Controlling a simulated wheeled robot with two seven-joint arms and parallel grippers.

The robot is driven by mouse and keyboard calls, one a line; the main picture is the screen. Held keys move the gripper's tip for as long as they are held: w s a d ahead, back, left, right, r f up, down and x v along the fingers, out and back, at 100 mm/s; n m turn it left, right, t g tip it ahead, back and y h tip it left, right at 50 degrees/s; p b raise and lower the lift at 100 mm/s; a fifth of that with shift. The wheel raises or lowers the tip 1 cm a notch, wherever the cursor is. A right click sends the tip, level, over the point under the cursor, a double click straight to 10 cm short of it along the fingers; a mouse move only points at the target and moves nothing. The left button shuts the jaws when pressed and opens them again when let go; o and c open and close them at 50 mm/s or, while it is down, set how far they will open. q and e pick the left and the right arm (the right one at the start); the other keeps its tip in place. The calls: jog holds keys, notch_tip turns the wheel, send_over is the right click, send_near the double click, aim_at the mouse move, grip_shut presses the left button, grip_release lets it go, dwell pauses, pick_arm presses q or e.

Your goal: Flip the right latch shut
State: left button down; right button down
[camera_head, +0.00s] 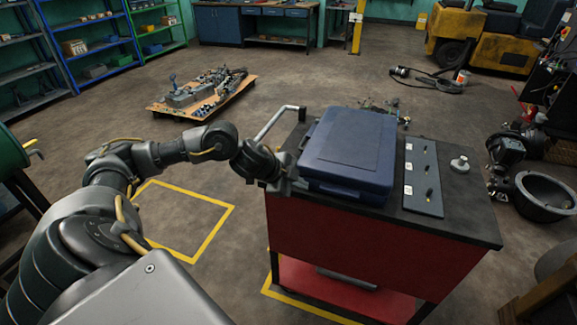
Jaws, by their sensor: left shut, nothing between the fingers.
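A dark blue case (350,145) lies flat with its lid down on top of a red cart (350,240). Its latches are too small and dark to make out, so I cannot tell whether the right latch is open or shut. My left gripper (290,172) is shut and empty at the case's near left corner, just above the cart top. I cannot tell whether it touches the case. My right gripper is not in view.
A grey panel (422,178) with several small parts lies right of the case, and a small metal knob (459,164) stands beyond it. The cart's handle (275,118) rises at the left. A pallet of parts (205,95) lies on the open floor behind.

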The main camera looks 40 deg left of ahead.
pick_arm(q)
jog(key=s+a+r, duration=0.1)
jog(key=a+r, duration=0.1)
jog(key=a, duration=0.3)
jog(key=s+a+r+n+g+y, duration=0.1)
jog(key=s+a+r, duration=0.1)
jog(key=a, duration=0.3)
jog(key=shift+a+r+n+y, duration=0.3)
jog(key=shift+a+r, duration=0.1)
jog(key=shift+r, duration=0.45)
jog(key=shift+w, duration=0.1)
jog(key=p+x, duration=0.1)
jog(key=x, duration=0.8)
jog(key=shift+w+d+f, duration=0.1)
jog(key=shift+f, duration=0.15)
jog(key=shift+w+a+f+p, duration=0.15)
jog(key=shift+w+p, duration=0.2)
jog(key=shift+w, duration=0.2)
jog(key=shift+w+a+r+p, duration=0.1)
jog(key=shift+w+a+p, duration=0.15)
jog(key=shift+w, duration=0.3)
jog(key=shift+w+a+f, duration=0.1)
jog(key=shift+w, duration=0.35)
jog(key=shift+w+a+f, duration=0.1)
jog(key=shift+w+a, duration=0.05)
jog(key=shift+w, duration=0.25)
jog(key=shift+a, duration=0.1)
